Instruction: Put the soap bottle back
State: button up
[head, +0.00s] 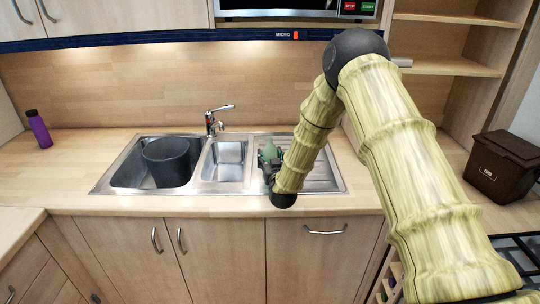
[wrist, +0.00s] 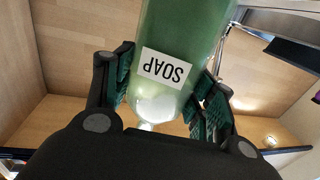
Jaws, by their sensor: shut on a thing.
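The soap bottle (wrist: 180,45) is green and translucent with a white label reading SOAP, which appears upside down in the wrist view. My gripper (wrist: 170,95) is shut on it, with a finger on each side of the bottle. In the head view the green bottle (head: 269,150) shows just left of my forearm, over the drainer side of the sink (head: 317,172). My gripper (head: 270,163) is there too, partly hidden by the arm. I cannot tell whether the bottle touches the sink surface.
A dark round tub (head: 168,160) stands in the left basin. The tap (head: 214,118) rises behind the small middle basin. A purple bottle (head: 39,129) stands at the far left of the counter. A brown bin (head: 501,166) is at the right. The counter left of the sink is mostly clear.

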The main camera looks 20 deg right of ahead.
jog(key=shift+f, duration=0.1)
jog(key=shift+f, duration=0.15)
jog(key=o, duration=1.1)
jog(key=shift+o, duration=0.2)
jog(key=shift+r, duration=0.3)
jog(key=s+a+b, duration=0.1)
jog(key=s+b, duration=0.2)
jog(key=s, duration=0.9)
jog(key=shift+a+b, duration=0.2)
jog(key=shift+b, duration=0.2)
jog(key=shift+f, duration=0.1)
